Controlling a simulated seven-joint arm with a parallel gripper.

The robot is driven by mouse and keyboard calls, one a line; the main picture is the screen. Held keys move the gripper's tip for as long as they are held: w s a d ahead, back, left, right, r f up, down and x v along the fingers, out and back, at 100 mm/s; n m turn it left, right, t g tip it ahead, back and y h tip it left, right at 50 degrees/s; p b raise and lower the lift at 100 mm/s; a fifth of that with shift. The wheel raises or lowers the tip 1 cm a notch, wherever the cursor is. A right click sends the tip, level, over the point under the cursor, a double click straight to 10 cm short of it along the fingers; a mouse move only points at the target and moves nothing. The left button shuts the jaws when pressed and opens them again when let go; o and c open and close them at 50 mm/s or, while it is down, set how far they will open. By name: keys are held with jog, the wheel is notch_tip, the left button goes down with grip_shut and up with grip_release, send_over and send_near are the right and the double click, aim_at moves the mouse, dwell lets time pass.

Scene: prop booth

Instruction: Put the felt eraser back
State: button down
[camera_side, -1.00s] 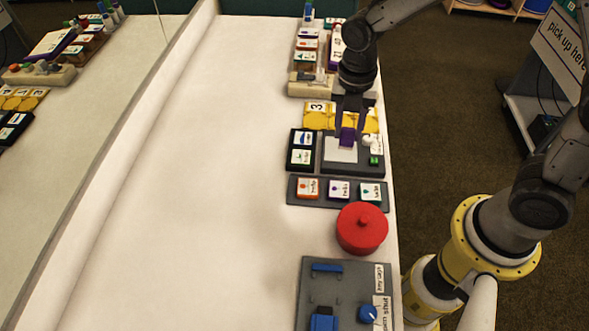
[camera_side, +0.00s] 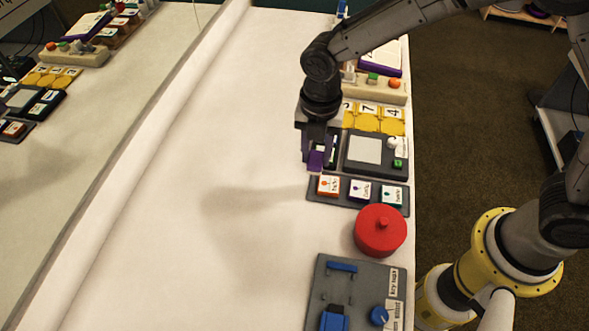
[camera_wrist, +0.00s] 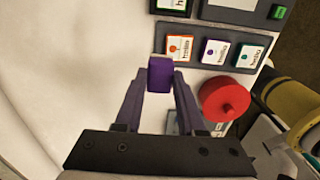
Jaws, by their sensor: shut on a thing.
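The felt eraser is a small purple block (camera_side: 316,161) with a paler edge underneath. My gripper (camera_side: 316,152) is shut on it and holds it at the left end of the grey card tray, seemingly above the table. In the wrist view the eraser (camera_wrist: 161,74) sits between the two fingertips of my gripper (camera_wrist: 160,82), just left of the orange-marked card. No empty place for the eraser can be made out for certain; my arm hides part of the far row.
The grey tray (camera_side: 343,194) holds three cards, with a red lidded pot (camera_side: 380,231) nearer. A dark panel with a pale screen (camera_side: 366,150) and yellow number cards (camera_side: 376,123) lie beyond. A grey switch panel (camera_side: 345,285) is in front. The white table's left side (camera_side: 190,170) is clear.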

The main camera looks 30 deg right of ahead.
jog(key=w+f, duration=0.1)
jog(key=f, duration=0.1)
jog(key=w+a+f, duration=0.2)
jog(key=w+f, duration=0.1)
jog(key=shift+a+f, duration=0.15)
jog(key=shift+f, duration=0.15)
jog(key=shift+w+f, duration=0.1)
jog(key=shift+f, duration=1.55)
jog(key=shift+f, duration=0.2)
jog(key=c, duration=0.5)
grip_release()
jog(key=shift+r, duration=0.1)
notch_tip(320, 180, up, 12)
jog(key=shift+r, duration=0.15)
